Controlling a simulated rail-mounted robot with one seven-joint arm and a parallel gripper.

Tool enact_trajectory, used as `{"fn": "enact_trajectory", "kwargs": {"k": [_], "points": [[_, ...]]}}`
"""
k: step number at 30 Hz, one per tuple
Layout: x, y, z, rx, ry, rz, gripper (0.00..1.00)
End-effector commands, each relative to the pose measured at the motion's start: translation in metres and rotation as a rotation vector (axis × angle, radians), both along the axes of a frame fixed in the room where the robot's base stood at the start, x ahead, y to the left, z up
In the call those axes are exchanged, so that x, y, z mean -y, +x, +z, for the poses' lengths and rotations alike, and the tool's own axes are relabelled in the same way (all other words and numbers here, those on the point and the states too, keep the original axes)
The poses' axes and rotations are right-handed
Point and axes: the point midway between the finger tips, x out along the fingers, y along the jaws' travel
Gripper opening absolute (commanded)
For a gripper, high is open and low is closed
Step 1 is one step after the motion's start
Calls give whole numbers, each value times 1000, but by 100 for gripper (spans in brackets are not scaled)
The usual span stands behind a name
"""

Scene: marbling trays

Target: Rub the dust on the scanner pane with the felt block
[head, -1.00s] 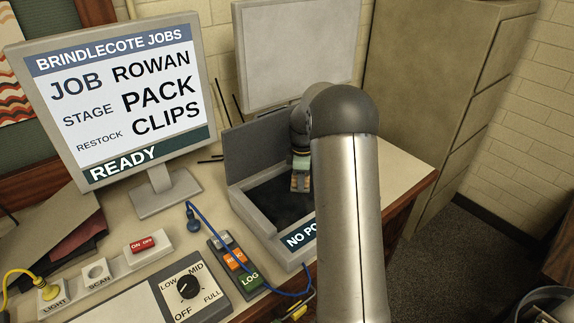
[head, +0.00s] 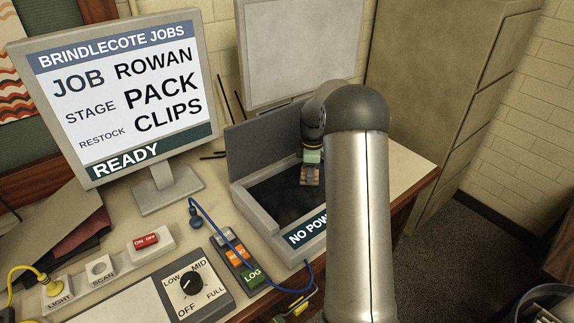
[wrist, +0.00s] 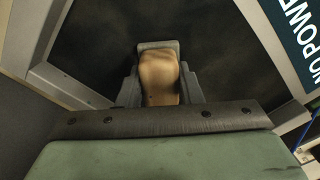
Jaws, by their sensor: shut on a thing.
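The scanner (head: 268,225) stands open on the desk, its grey lid (head: 262,140) raised at the back. Its dark pane (head: 268,197) carries a faint, mottled brownish haze that looks like dust; the pane also fills much of the wrist view (wrist: 90,50). My gripper (head: 311,178) is over the right part of the pane, pointing down. In the wrist view my gripper (wrist: 159,88) is shut on the felt block (wrist: 158,72), which shows a tan, rounded top and a grey edge. The block's underside is hidden, so I cannot tell if it touches the pane.
A "NO POWER" strip (head: 309,230) runs along the scanner's front. Left are a monitor (head: 125,95) reading "READY", a power strip (head: 105,268), a dial (head: 191,284) and a button pad (head: 237,255). A blue cable (head: 225,232) crosses the desk. A cabinet (head: 440,100) stands behind right.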

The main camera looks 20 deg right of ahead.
Motion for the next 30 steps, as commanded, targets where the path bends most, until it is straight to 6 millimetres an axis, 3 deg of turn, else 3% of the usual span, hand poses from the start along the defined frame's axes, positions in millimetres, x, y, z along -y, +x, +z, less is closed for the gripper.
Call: {"fn": "enact_trajectory", "kwargs": {"k": [30], "points": [[-82, -24, -2, -1, 2, -10, 8]]}}
